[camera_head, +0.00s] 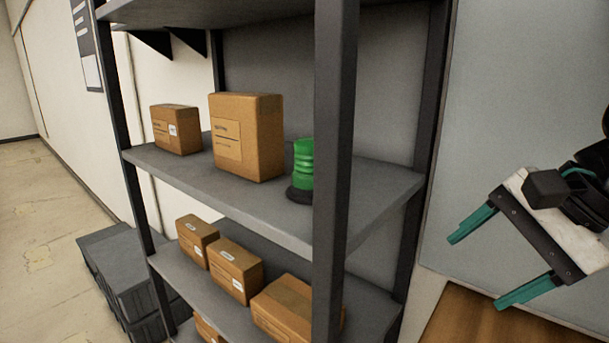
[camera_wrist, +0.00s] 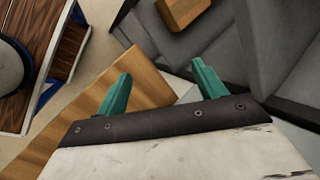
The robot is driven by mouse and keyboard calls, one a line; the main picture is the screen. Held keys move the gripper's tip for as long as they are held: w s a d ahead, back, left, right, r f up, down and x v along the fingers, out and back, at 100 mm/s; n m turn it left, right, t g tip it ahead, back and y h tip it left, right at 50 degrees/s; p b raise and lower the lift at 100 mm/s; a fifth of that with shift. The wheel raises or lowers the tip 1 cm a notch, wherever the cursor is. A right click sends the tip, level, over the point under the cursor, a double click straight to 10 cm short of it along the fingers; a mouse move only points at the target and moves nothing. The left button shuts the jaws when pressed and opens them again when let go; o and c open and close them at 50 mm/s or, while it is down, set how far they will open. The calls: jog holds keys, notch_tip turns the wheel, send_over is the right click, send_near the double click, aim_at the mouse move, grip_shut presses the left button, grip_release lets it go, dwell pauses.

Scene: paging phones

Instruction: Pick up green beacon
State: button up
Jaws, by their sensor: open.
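The green beacon (camera_head: 303,165) stands upright on a dark base on the middle shelf (camera_head: 385,196) of a grey rack, in the head view. The rack's front post (camera_head: 333,150) hides its right side. My gripper (camera_head: 477,263) is to the right of the rack, apart from the beacon, with its teal fingers spread and nothing between them. The gripper's fingers also show in the wrist view (camera_wrist: 160,88), over a wooden surface. The beacon is not visible in the wrist view.
A large carton (camera_head: 247,138) stands just left of the beacon, with a smaller carton (camera_head: 176,130) further left. Several cartons (camera_head: 235,268) sit on the shelf below. Dark crates (camera_head: 125,270) stand on the floor at left. The shelf's right end is bare.

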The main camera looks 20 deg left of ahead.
aim_at(301, 157)
jog(key=w+a+r+m+y, duration=0.2)
jog(key=a+r+m, duration=0.1)
jog(key=a, duration=0.3)
jog(key=w+a+r+m+y, duration=0.2)
jog(key=w+a+r+m, duration=0.1)
jog(key=a, duration=0.3)
jog(key=w+a+r+m+y, duration=0.2)
jog(key=a+r+m, duration=0.2)
jog(key=a, duration=0.3)
jog(key=shift+w+r+m, duration=0.2)
jog(key=shift+r+m, duration=0.1)
jog(key=shift+m, duration=0.2)
jog(key=a, duration=0.2)
jog(key=shift+w+a+f+m, duration=0.25)
jog(key=shift+a+m, duration=0.15)
jog(key=x, duration=0.5)
jog(key=shift+w+a+f, duration=0.15)
jog(key=shift+w+a, duration=0.05)
jog(key=shift+a, duration=0.05)
jog(key=c, duration=1.4)
